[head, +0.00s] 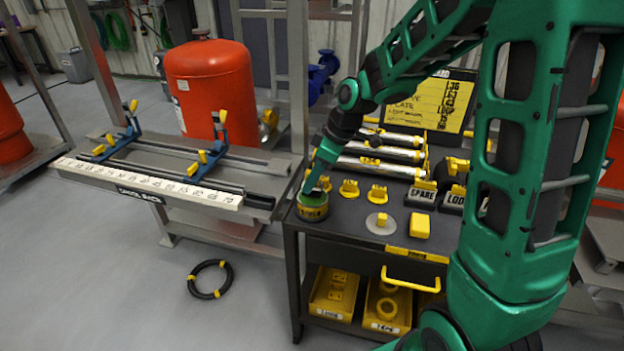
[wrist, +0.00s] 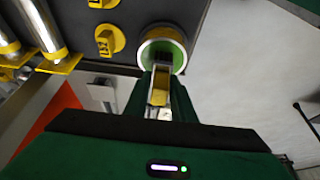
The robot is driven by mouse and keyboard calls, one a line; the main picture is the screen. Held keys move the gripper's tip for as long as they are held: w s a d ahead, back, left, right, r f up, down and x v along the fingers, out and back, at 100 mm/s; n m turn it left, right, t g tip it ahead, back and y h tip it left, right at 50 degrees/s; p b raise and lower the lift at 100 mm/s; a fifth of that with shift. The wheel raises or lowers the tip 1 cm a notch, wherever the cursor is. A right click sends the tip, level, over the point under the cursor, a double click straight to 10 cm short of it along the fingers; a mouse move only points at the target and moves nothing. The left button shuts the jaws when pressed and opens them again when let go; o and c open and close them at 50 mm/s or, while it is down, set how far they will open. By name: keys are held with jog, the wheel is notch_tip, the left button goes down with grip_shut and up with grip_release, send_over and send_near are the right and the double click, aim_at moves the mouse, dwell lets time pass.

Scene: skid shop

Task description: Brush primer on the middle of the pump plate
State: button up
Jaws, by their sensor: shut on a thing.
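My gripper (head: 320,178) is at the left end of the black cart, right over a small round can (head: 313,208) with a yellow band. In the wrist view my gripper (wrist: 159,92) is shut on a yellow-handled thing, apparently the brush (wrist: 160,84), pointing at the can's open mouth. The can (wrist: 163,48) has a green inside and a pale rim. The brush tip is dark and small; I cannot tell whether it touches the primer.
The cart top (head: 345,222) also holds yellow knobs (head: 377,193), a grey disc (head: 376,229), a yellow block (head: 420,225) and silver tubes (head: 375,165). A marked white strip (head: 145,182) edges the skid. A red tank (head: 210,85) stands behind. A black ring (head: 210,279) lies on the floor.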

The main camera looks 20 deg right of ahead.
jog(key=shift+f, duration=0.5)
dwell(1.2)
jog(key=shift+r, duration=0.1)
jog(key=shift+r, duration=3.45)
